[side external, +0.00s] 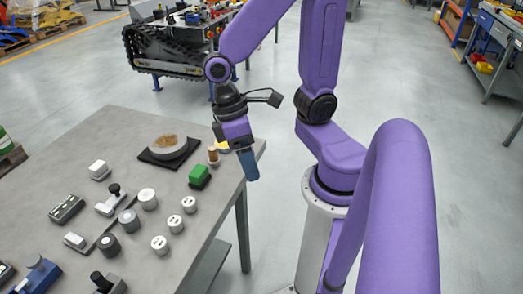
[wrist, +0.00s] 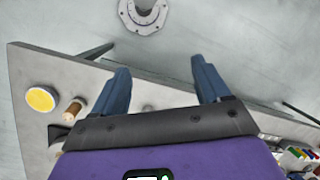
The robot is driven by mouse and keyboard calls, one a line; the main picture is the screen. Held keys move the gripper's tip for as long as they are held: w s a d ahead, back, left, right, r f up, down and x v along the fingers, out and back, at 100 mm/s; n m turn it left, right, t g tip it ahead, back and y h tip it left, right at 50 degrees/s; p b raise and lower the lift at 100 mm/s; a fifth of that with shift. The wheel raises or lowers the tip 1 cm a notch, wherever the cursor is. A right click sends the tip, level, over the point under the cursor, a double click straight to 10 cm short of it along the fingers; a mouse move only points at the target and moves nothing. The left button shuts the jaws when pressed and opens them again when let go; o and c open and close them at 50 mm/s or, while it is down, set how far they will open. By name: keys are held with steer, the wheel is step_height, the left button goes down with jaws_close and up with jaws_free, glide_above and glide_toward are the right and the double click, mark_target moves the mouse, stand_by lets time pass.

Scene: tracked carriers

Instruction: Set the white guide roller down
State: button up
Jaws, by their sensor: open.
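Several white cylinders stand on the grey table in the side external view. One larger plain white roller (side external: 148,199) is near the middle, and smaller white ones (side external: 175,224) with dark marks on top are to its right and in front. I cannot tell which one is the white guide roller. My gripper (side external: 249,165) hangs at the table's right edge, away from these rollers. The wrist view shows its two blue fingers (wrist: 160,80) spread wide with nothing held between them. No white roller can be made out clearly in the wrist view.
A green block (side external: 199,176), a wooden-looking cylinder (side external: 213,156) and a yellow piece (side external: 222,145) sit near the right edge. Dark and grey parts crowd the left front.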

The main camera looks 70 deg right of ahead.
steer(key=s+n+t, duration=0.1)
steer(key=n, duration=0.1)
steer(key=r+n+t, duration=0.1)
steer(key=n, duration=0.1)
steer(key=s+r+n+t, duration=0.1)
steer(key=shift+s+d+n, duration=0.25)
steer(key=shift+s+n, duration=0.1)
steer(key=shift+n, duration=0.05)
steer(key=shift+s+r+n+t, duration=0.1)
steer(key=shift+n+t, duration=0.2)
steer(key=c, duration=0.3)
steer(key=n, duration=0.8)
glide_above(147, 194)
steer(key=f, duration=1.2)
steer(key=shift+s+a, duration=0.1)
steer(key=shift+a, duration=0.1)
steer(key=shift+w+d+f, duration=0.1)
steer(key=shift+f, duration=1.3)
steer(key=shift+w+d+f, duration=0.1)
steer(key=shift+f, duration=1.3)
